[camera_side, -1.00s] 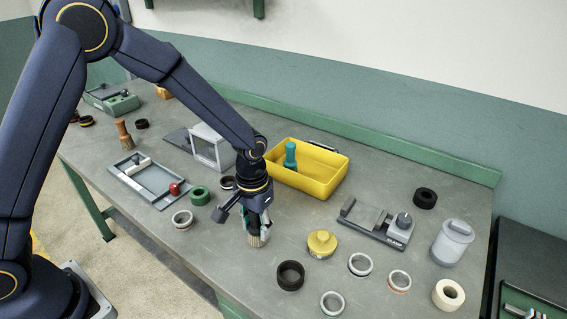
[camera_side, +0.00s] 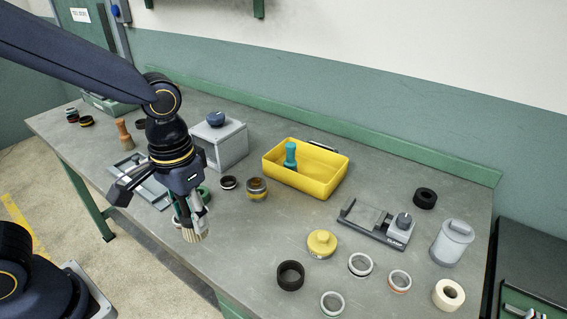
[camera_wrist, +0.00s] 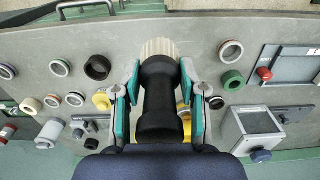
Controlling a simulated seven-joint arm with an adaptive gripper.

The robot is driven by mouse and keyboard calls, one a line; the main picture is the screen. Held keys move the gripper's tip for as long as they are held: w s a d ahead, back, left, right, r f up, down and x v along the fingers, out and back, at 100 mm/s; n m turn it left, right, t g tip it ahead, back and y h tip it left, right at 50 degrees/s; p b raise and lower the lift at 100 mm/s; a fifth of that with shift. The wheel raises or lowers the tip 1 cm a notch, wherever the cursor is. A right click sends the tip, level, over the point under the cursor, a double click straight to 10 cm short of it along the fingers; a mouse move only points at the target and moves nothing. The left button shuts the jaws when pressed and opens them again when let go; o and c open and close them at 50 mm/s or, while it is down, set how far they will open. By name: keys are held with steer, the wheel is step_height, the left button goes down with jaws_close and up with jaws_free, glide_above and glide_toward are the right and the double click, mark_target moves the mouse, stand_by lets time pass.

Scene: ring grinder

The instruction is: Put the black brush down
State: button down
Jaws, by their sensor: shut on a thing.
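My gripper (camera_side: 190,212) is shut on the black brush (camera_wrist: 158,95), whose black handle stands between the teal finger pads in the wrist view. Its pale bristles (camera_side: 195,234) point down below the fingers in the side view, near the front edge of the table. Most of the handle is hidden by the fingers there. I cannot tell exactly how far the bristles are above the grey tabletop (camera_side: 235,255).
A yellow bin (camera_side: 330,178) holds a teal-handled brush (camera_side: 290,154). A brown-handled brush (camera_side: 124,133) stands at the left. A grey box (camera_side: 222,146) is behind my gripper. Several rings and a yellow knob (camera_side: 321,243) lie to the right. The tabletop between is clear.

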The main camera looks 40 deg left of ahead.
steer(key=w+d+r+m, duration=0.1)
steer(key=w+d+m, duration=0.1)
steer(key=d, duration=0.4)
steer(key=w+d+r+m, duration=0.1)
steer(key=w+d+r, duration=0.1)
steer(key=d, duration=0.4)
steer(key=s+d+f+m, duration=0.2)
steer(key=d, duration=0.4)
steer(key=s+d+f+m, duration=0.1)
steer(key=s+d+m, duration=0.15)
steer(key=d, duration=0.35)
steer(key=shift+n, duration=0.35)
steer(key=w+d+f, duration=0.8)
steer(key=d, duration=0.1)
steer(key=shift+w+f, duration=0.4)
steer(key=shift+w+d+f, duration=0.25)
steer(key=shift+w+f, duration=0.05)
steer(key=shift+f, duration=0.1)
steer(key=shift+w+d+f, duration=0.1)
steer(key=shift+f, duration=1.55)
steer(key=shift+f, duration=0.15)
